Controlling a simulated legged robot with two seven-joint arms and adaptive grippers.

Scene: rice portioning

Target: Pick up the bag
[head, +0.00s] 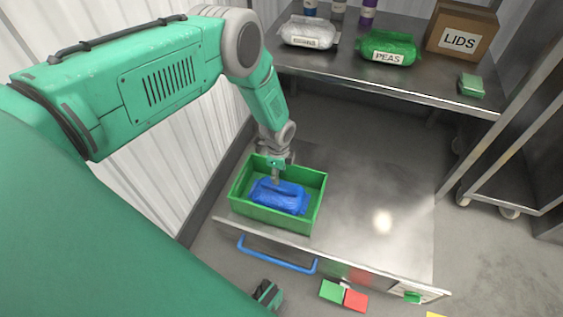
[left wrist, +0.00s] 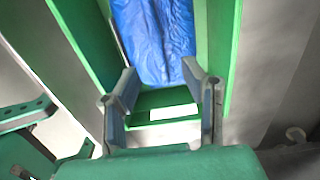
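A blue bag (head: 279,196) lies in a green open bin (head: 318,203). My left gripper (head: 275,180) reaches down into the bin at the bag's far side in the head view. In the left wrist view, its two grey fingers (left wrist: 158,78) are spread apart, with the near end of the blue bag (left wrist: 155,40) just beyond and between the tips. Whether the fingers touch the bag cannot be told. A white label (left wrist: 173,112) shows on the green bin below the bag.
The bin stands on a metal surface (head: 380,190) with a blue handle (head: 277,256) at its front. A metal table (head: 420,85) behind holds a white bag (head: 308,33), a green PEAS bag (head: 388,48), a LIDS box (head: 461,31) and a green block (head: 471,85). Right of the bin is clear.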

